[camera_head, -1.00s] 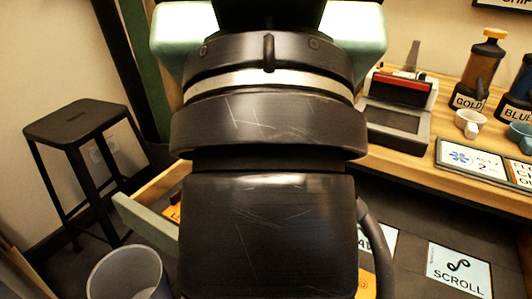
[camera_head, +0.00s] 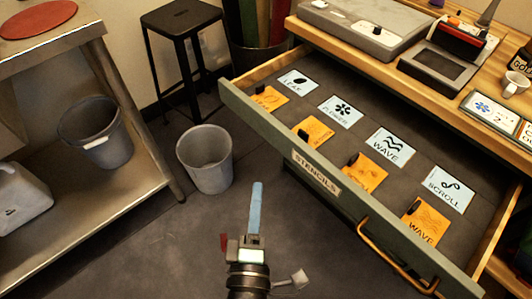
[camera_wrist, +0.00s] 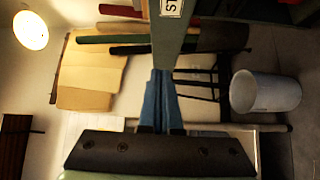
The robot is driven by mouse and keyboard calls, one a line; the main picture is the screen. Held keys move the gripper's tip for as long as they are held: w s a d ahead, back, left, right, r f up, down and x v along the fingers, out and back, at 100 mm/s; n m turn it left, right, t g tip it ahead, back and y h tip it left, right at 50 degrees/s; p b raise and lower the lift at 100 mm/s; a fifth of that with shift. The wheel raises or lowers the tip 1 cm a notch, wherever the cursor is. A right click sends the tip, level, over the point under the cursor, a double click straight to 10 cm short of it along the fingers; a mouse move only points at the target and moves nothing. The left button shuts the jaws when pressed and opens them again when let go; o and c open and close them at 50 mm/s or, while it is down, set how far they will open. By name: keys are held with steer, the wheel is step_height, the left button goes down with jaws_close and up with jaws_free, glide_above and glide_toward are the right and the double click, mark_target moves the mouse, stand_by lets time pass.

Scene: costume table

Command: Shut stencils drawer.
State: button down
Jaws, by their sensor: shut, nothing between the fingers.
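The stencils drawer (camera_head: 300,163) is pulled well out from the wooden table in the head view. Its grey-green front bears a "STENCILS" label (camera_head: 316,172) and a brass bar handle (camera_head: 385,258) to the right. Several white stencil cards and orange cards lie inside. My gripper (camera_head: 258,186) is shut and empty, its blue fingers in front of the drawer front, left of the label and handle. In the wrist view, my fingertips (camera_wrist: 161,72) show just below the grey-green drawer front (camera_wrist: 168,42) in the picture; I cannot tell whether they touch it.
A grey bin (camera_head: 205,160) stands on the floor left of the drawer. A black stool (camera_head: 180,25) is behind it. A metal shelf unit (camera_head: 100,200) is at the left.

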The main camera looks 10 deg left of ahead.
steer(key=s+f, duration=0.1)
steer(key=b, duration=0.3)
glide_toward(273, 137)
steer(key=w+a, duration=0.3)
steer(key=shift+w+d+r+n+b, duration=0.15)
steer(key=shift+w+d+b, duration=0.2)
steer(key=shift+w+d, duration=0.25)
steer(key=shift+w+d+f+n+b, duration=0.15)
steer(key=shift+w+d+b, duration=0.25)
steer(key=shift+w, duration=0.4)
steer(key=shift+r, duration=0.1)
steer(key=shift+d, duration=0.1)
